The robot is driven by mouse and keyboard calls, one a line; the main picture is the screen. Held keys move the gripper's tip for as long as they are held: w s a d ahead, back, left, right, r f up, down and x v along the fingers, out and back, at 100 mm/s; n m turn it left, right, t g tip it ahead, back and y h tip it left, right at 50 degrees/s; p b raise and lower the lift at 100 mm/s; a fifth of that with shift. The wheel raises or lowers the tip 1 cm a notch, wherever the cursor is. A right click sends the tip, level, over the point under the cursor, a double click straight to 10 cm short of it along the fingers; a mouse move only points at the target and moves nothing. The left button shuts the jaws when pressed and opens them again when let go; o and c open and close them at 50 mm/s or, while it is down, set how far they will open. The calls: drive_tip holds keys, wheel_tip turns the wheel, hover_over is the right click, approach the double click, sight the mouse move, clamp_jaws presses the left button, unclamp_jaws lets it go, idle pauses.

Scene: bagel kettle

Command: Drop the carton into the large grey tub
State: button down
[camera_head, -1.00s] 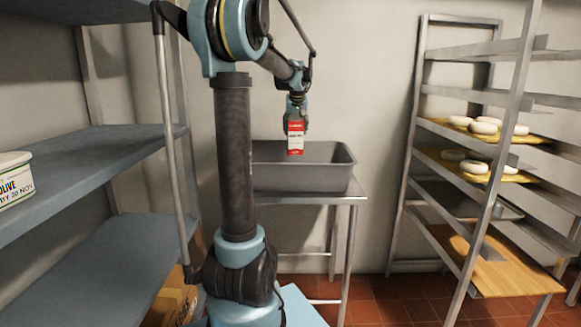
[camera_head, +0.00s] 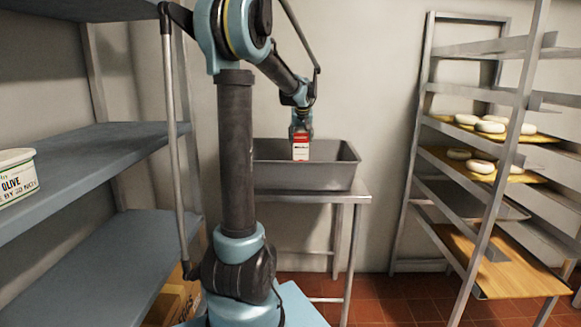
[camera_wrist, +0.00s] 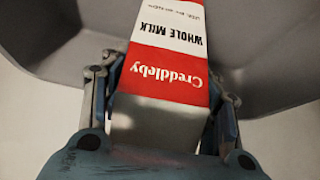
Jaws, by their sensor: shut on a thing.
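The carton (camera_head: 301,150) is a red and white milk carton marked "Whole Milk", held below my gripper (camera_head: 301,130). In the wrist view the carton (camera_wrist: 165,75) sits between the two fingers of my gripper (camera_wrist: 165,115), which is shut on it. The large grey tub (camera_head: 270,178) stands on a metal table against the back wall. In the head view the carton overlaps the tub's opening, its lower end below the line of the back rim. The tub's grey wall (camera_wrist: 60,45) fills much of the wrist view behind the carton. The tub's floor is hidden in the head view.
A blue-grey shelf unit (camera_head: 95,165) stands at the left with a white "Olive" tub (camera_head: 17,178) on it. A metal rack (camera_head: 484,225) with bagels on wooden boards (camera_head: 470,153) stands at the right. The metal table (camera_head: 345,198) holds the grey tub.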

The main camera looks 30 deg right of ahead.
drive_tip(key=shift+c, duration=2.4)
unclamp_jaws()
drive_tip(key=v, duration=1.2)
drive_tip(key=shift+a+f, duration=0.1)
drive_tip(key=s+a+f+n+y, duration=0.1)
drive_tip(key=s+a+f, duration=0.25)
drive_tip(key=a, duration=0.65)
drive_tip(key=s+a+f+n+g, duration=0.15)
drive_tip(key=a+f, duration=0.25)
drive_tip(key=a, duration=0.5)
drive_tip(key=s+a+f+n+y, duration=0.1)
drive_tip(key=s+a+f, duration=0.25)
drive_tip(key=a, duration=0.65)
drive_tip(key=s+a+f+n+g, duration=0.1)
drive_tip(key=s+a+f+n, duration=0.1)
drive_tip(key=s+a+f, duration=1.2)
drive_tip(key=s+f, duration=0.3)
drive_tip(key=f, duration=0.1)
drive_tip(key=shift+s+f+y, duration=0.15)
drive_tip(key=shift+s+y, duration=0.25)
